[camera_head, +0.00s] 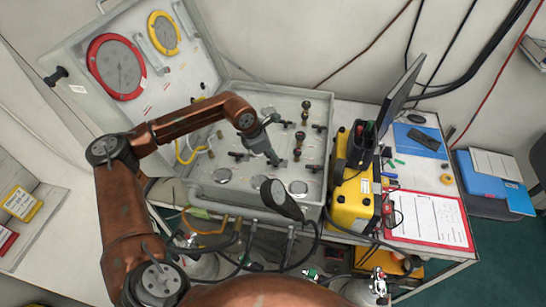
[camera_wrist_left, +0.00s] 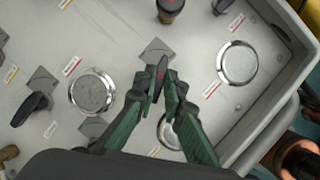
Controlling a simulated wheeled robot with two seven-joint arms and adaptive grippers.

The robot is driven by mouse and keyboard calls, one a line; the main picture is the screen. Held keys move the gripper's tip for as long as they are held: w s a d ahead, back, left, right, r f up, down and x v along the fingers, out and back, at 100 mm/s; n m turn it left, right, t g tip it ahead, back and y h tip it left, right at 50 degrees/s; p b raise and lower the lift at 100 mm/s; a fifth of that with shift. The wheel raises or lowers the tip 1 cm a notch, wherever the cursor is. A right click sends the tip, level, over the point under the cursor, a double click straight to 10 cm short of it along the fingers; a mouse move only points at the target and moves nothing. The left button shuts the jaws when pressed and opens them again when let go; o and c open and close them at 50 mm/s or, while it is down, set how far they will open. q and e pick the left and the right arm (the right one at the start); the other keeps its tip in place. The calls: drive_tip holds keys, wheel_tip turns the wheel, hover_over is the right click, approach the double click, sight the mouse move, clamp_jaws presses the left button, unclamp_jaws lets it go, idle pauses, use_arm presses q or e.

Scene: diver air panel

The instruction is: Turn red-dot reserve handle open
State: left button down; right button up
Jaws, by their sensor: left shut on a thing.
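The reserve handle with a red dot (camera_wrist_left: 161,70) shows in the left wrist view as a dark lever on a grey diamond-shaped plate. My left gripper (camera_wrist_left: 163,86) has its green fingers closed on both sides of this handle. The fingers hide much of the lever, so its exact angle is hard to read. In the head view my left gripper (camera_head: 274,160) reaches down onto the light grey panel (camera_head: 232,189), and the handle is hidden there. My right gripper does not show.
Another black lever handle (camera_wrist_left: 32,107) and round metal gauges (camera_wrist_left: 92,92) sit around the fingers. A dark knob (camera_wrist_left: 170,8) stands just beyond them. The panel's raised rim (camera_wrist_left: 284,92) is to the right. A yellow case (camera_head: 352,203) stands right of the panel.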

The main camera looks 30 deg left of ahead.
use_arm(q)
drive_tip(key=n+y, duration=0.1)
drive_tip(key=n, duration=0.1)
drive_tip(key=shift+d+n+t+b, duration=0.15)
drive_tip(key=shift+n+t+b, duration=0.15)
drive_tip(key=shift+n+b, duration=0.1)
drive_tip(key=n+y+b, duration=0.1)
drive_tip(key=n, duration=0.1)
drive_tip(key=shift+d+n, duration=0.15)
drive_tip(key=shift+n, duration=0.15)
drive_tip(key=n+y+b, duration=0.1)
drive_tip(key=n, duration=0.2)
drive_tip(key=shift+d+n+t+b, duration=0.1)
drive_tip(key=shift+n+t+b, duration=0.2)
drive_tip(key=shift+d+n+y+b, duration=0.1)
drive_tip(key=shift+n+y+b, duration=0.5)
drive_tip(key=shift+n, duration=0.8)
drive_tip(key=shift+r, duration=0.1)
drive_tip(key=c, duration=2)
unclamp_jaws()
drive_tip(key=shift+s+r, duration=0.1)
drive_tip(key=v, duration=1.1)
drive_tip(key=shift+d+r, duration=0.25)
drive_tip(key=shift+r, duration=0.05)
